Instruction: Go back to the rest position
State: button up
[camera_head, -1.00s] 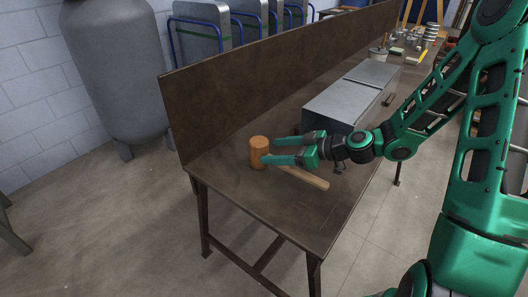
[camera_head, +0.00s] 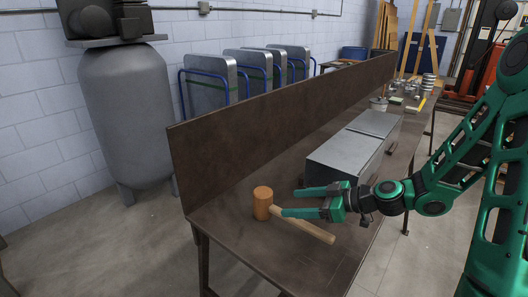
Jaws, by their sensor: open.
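My gripper (camera_head: 300,202) is over the near end of the brown workbench (camera_head: 232,236), its green fingers apart and pointing left. A wooden mallet (camera_head: 263,203) stands on its orange-brown head near the bench's near end, with its pale handle (camera_head: 310,228) reaching right. One fingertip shows close to the mallet head and handle; I cannot tell if they touch. Nothing shows between the fingers. My green arm comes in from the right.
Cans and small items (camera_head: 420,92) stand at the far end. A grey tank (camera_head: 128,115) stands left on the floor.

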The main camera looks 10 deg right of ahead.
aim_at(299, 221)
jog(key=s, duration=0.1)
jog(key=s+f+g+h, duration=0.1)
jog(key=s+g+h, duration=0.1)
jog(key=shift+s+a+f, duration=0.2)
jog(key=shift+f, duration=0.1)
jog(key=s+d+m+h, duration=0.1)
jog(key=s+d+m+g+h, duration=0.1)
jog(key=s+h, duration=0.1)
jog(key=shift+d+r, duration=0.2)
jog(key=shift+d, duration=0.2)
jog(key=s+d+r+m+h, duration=0.2)
jog(key=d+r+m, duration=0.1)
jog(key=s+d+r+m+h, duration=0.1)
jog(key=s+d, duration=0.1)
jog(key=shift+d+r+h, duration=0.25)
jog(key=shift+r+h, duration=0.05)
jog(key=shift+h, duration=0.1)
jog(key=s+d+r+m+h, duration=0.2)
jog(key=s+d+r+m, duration=0.2)
jog(key=d+r+m, duration=0.15)
jog(key=s+d+f+m+g, duration=0.1)
jog(key=s+d+m+g, duration=0.1)
jog(key=s+d, duration=0.3)
jog(key=s+d+m+g, duration=0.2)
jog(key=s+d+m, duration=0.2)
jog(key=s, duration=0.8)
jog(key=shift+d+f, duration=0.4)
jog(key=shift+d, duration=0.35)
jog(key=shift+c, duration=0.6)
